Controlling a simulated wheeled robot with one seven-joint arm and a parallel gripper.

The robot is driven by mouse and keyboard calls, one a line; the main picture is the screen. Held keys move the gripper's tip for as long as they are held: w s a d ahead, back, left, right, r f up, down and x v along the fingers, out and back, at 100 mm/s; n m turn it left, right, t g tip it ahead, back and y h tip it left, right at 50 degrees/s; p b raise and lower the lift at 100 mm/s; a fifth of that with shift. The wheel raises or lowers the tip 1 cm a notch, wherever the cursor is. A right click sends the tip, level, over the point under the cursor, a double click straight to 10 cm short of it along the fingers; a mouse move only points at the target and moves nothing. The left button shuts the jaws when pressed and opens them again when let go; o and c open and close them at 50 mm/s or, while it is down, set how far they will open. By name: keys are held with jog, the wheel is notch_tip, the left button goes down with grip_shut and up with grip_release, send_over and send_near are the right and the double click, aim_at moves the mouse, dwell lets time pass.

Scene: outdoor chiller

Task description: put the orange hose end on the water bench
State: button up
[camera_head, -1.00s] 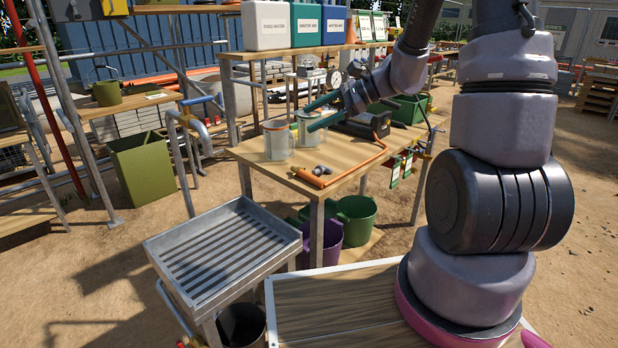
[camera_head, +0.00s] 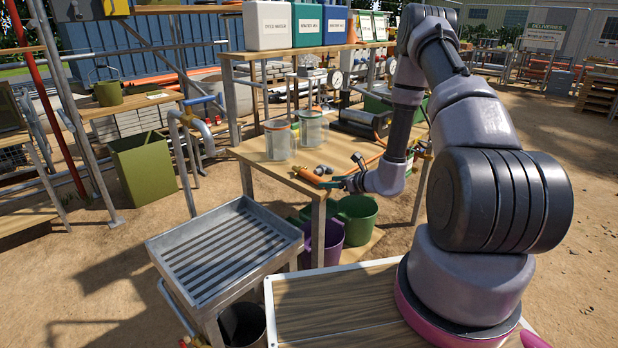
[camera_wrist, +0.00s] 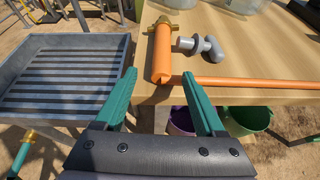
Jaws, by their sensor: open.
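The orange hose end (camera_head: 309,177) lies at the near edge of a wooden table (camera_head: 252,153). In the wrist view the orange hose end (camera_wrist: 162,53) is a thick tube with a brass fitting at its far end, and a thinner orange hose runs right from its near end. My gripper (camera_head: 340,174) is low beside it, to its right in the head view. In the wrist view my open gripper (camera_wrist: 160,74) has its green fingers apart on either side of the tube's near end; I cannot tell whether they touch it. No bench is clearly marked as the water bench.
A grey fitting (camera_wrist: 200,45) lies beside the hose end. Two clear jugs (camera_head: 278,140) stand behind. A slatted metal tray (camera_head: 215,250) stands at front left, and a back bench (camera_head: 238,58) holds labelled containers. Buckets (camera_head: 357,215) are under the table.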

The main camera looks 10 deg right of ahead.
aim_at(323, 180)
jog(key=x, duration=0.6)
jog(key=shift+w+r, duration=0.15)
jog(key=shift+w, duration=0.2)
jog(key=shift+c, duration=0.4)
grip_shut()
